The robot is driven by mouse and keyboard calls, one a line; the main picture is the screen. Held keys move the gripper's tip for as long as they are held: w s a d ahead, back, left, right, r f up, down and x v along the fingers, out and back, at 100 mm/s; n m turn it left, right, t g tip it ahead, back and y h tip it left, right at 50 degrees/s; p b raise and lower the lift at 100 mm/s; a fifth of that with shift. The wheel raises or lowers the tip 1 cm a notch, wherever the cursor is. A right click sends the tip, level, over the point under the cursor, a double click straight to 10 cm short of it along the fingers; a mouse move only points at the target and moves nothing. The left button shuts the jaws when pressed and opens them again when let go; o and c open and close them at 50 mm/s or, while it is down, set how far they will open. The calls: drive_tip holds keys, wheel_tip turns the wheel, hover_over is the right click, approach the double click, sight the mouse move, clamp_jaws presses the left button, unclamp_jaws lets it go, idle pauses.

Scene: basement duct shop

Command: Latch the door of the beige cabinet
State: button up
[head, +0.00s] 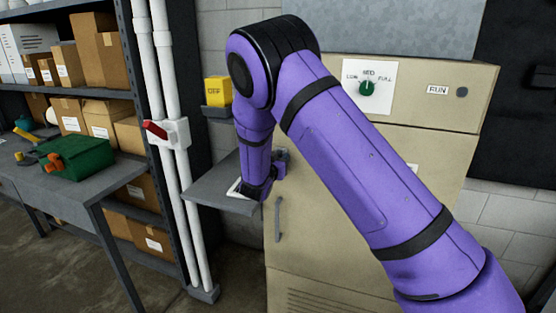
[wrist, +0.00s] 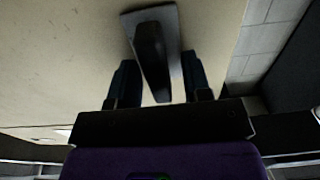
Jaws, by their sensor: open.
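The beige cabinet (head: 440,160) stands behind my arm in the head view. Its door (head: 320,255) has a grey pull handle (head: 278,220) near the left edge and looks flush, though my arm covers much of it. In the wrist view, a dark latch lever (wrist: 152,60) on a grey plate sits on the beige face. My open gripper (wrist: 158,82) has one finger on each side of the lever; I cannot tell if either touches it. In the head view my gripper (head: 280,163) is at the cabinet's upper left, and the latch is hidden there.
A small grey shelf (head: 212,192) juts out left of the cabinet, close to my wrist. White pipes (head: 172,170) with a red-handled switch (head: 157,130) and a yellow OFF box (head: 217,91) are further left. A workbench (head: 70,190) stands at the far left.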

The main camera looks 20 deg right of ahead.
clamp_jaws()
